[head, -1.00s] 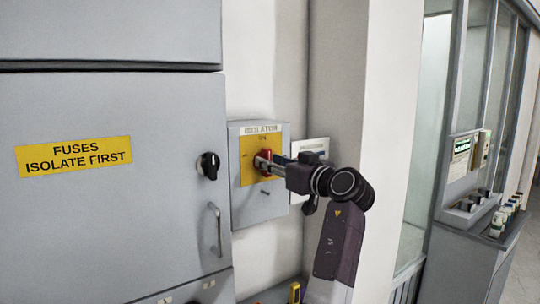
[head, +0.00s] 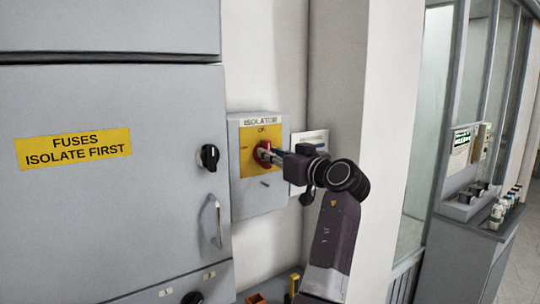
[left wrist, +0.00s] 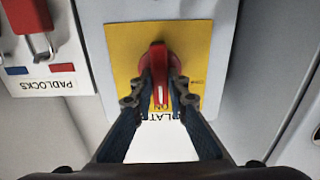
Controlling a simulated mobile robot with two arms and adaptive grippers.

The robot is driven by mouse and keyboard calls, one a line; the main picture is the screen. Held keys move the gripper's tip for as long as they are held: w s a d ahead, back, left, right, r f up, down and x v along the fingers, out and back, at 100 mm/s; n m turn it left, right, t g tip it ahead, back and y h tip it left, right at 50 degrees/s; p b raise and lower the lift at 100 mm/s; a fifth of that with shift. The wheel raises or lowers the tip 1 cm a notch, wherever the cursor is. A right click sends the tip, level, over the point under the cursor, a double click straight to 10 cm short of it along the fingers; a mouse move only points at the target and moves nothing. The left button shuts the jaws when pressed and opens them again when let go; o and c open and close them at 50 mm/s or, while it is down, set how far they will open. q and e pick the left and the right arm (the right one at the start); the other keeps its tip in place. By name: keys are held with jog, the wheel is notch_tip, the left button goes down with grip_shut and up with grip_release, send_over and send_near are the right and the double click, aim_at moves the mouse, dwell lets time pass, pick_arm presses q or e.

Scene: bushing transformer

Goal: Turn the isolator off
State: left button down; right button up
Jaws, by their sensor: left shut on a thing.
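The isolator box (head: 247,200) is grey, fixed to the wall right of the large grey cabinet. Its yellow plate (head: 245,162) carries a red rotary handle (head: 261,148). The plate also shows in the left wrist view (left wrist: 122,55), upside down. My left gripper (head: 266,153) reaches the handle from the right. In the left wrist view its two fingers (left wrist: 161,88) are closed on either side of the red handle (left wrist: 159,60). The handle's white mark lines up with the word ON. A small label at the plate's right is too small to read surely.
The cabinet (head: 100,220) has a yellow fuse label (head: 73,149), a black knob (head: 209,157) and a bar handle (head: 217,222). A padlocks board (left wrist: 45,65) with red padlocks hangs beside the box. A wall corner (head: 335,80) stands to the right.

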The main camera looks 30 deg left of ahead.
pick_arm(q)
jog(key=shift+f+n+b, duration=0.15)
jog(key=shift+n+b, duration=0.35)
jog(key=shift+b, duration=0.15)
jog(key=shift+s+a+f+n+b, duration=0.1)
jog(key=shift+n+b, duration=1.7)
jog(key=shift+n, duration=1)
jog(key=shift+s+f+n+b, duration=0.1)
jog(key=shift+n+b, duration=1.7)
jog(key=shift+n, duration=1)
jog(key=shift+s+a+f+n+b, duration=0.1)
jog(key=shift+n+b, duration=1.7)
jog(key=shift+n, duration=1)
jog(key=c, duration=1.9)
grip_release()
jog(key=v, duration=1.2)
jog(key=shift+s, duration=0.1)
